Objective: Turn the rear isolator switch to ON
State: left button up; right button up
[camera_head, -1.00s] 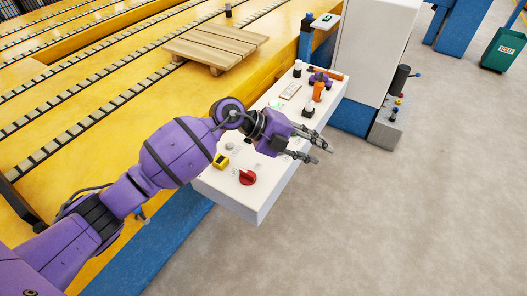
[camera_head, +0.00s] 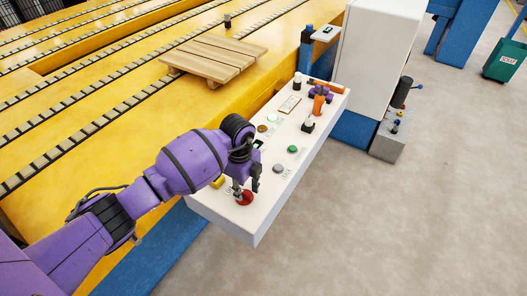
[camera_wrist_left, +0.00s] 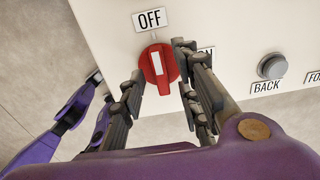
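The red isolator switch (camera_head: 245,198) is a round knob at the near end of the white console. In the left wrist view the knob (camera_wrist_left: 158,68) has a white bar pointing up at the OFF label (camera_wrist_left: 149,19). The ON label (camera_wrist_left: 205,52) is to its right, partly hidden by a finger. My left gripper (camera_head: 246,188) is over the knob, pointing down. In the wrist view its fingers (camera_wrist_left: 161,62) are apart, one on each side of the knob; whether they touch it I cannot tell. My right gripper is not in view.
The white console (camera_head: 262,222) also carries a grey BACK button (camera_wrist_left: 271,66), a green button (camera_head: 292,149), a yellow part (camera_head: 217,182) and an orange handle (camera_head: 319,103). A wooden pallet (camera_head: 213,60) lies on the yellow conveyor.

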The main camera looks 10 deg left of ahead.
pick_arm(q)
jog(key=shift+f, duration=0.55)
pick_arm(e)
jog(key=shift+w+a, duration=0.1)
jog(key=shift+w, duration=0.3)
pick_arm(q)
jog(key=shift+c, duration=0.2)
grip_shut()
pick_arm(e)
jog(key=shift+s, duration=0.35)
